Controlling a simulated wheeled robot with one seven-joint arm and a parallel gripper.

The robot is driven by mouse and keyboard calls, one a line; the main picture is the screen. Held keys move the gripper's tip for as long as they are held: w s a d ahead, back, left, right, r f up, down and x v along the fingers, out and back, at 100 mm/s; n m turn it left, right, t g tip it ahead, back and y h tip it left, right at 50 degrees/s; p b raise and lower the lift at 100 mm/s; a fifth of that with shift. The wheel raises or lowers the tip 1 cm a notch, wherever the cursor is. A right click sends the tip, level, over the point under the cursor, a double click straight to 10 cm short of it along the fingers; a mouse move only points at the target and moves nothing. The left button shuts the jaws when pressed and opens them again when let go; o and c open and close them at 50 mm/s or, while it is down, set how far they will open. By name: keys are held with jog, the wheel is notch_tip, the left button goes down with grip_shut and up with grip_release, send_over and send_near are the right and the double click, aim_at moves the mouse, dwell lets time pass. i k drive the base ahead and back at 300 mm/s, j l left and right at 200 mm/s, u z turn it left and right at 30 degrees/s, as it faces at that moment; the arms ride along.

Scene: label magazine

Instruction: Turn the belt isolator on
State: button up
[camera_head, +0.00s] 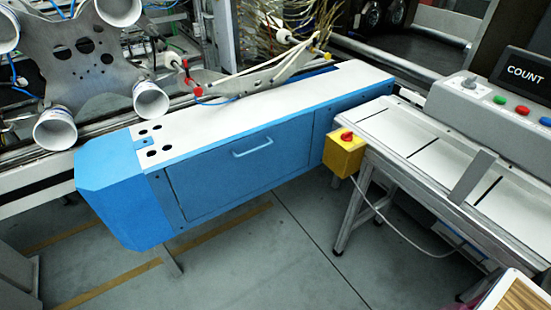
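A yellow box (343,158) with a red knob (347,136) on top is fixed at the near left end of the white-topped conveyor table (398,143). A cable hangs from it. On the table's far side, a sloped grey control box (455,102) carries a grey knob or switch (469,83) and green, red and blue buttons. No readable label marks either control as the belt isolator. The angle of the red knob and of the grey one is too small to read. My gripper is not in view.
A blue cabinet (240,167) with a white top and a handle stands left of the table. A dark display (525,74) reads COUNT. A wood-topped item (510,292) is at the bottom right. Grey floor (290,250) is clear in front.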

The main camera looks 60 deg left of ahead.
aim_at(347, 137)
jog(key=u, duration=1.8)
jog(key=i+u, duration=0.3)
jog(key=i+l+u, duration=0.1)
jog(key=u, duration=0.2)
